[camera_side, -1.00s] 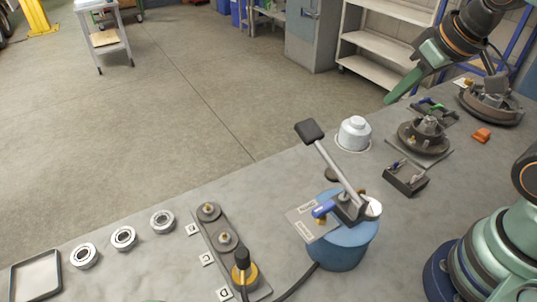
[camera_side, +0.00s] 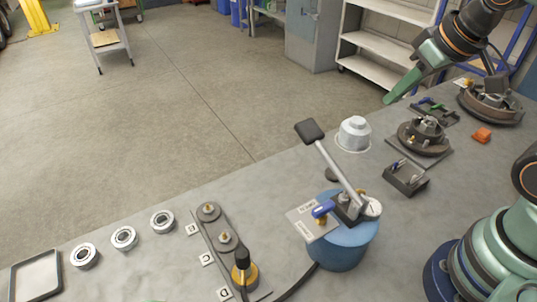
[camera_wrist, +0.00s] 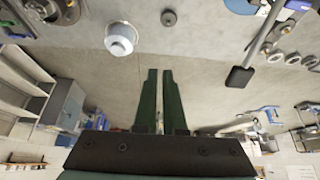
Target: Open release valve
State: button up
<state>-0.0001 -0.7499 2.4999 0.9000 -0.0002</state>
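A blue hand pump (camera_side: 342,248) stands on the grey bench, with a long metal lever (camera_side: 335,165) ending in a black grip. A small blue handle (camera_side: 323,209) sits on its top beside a labelled plate (camera_side: 306,221) and a round white gauge (camera_side: 372,208). This blue handle looks like the release valve; the label text is too small to read. My gripper (camera_side: 388,101) is up and to the right, well away from the pump and above the bench's far edge. In the wrist view its two green fingers (camera_wrist: 160,72) are slightly apart with nothing between them. The lever's black grip (camera_wrist: 240,76) shows there too.
A white cylinder (camera_side: 354,134) stands between my gripper and the pump. A dark hub (camera_side: 424,136), a small black box (camera_side: 406,178) and an orange piece (camera_side: 481,135) lie to the right. Several bearing rings (camera_side: 123,238) and a tray (camera_side: 36,274) lie left.

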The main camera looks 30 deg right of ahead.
jog(key=o, duration=0.5)
jog(key=shift+a+n, duration=0.3)
jog(key=n+g, duration=0.6)
jog(key=n, duration=1.1)
send_near(324, 206)
notch_tip(324, 206, down, 8)
jog(key=shift+s+f, duration=0.15)
jog(key=shift+f, duration=0.05)
grip_shut()
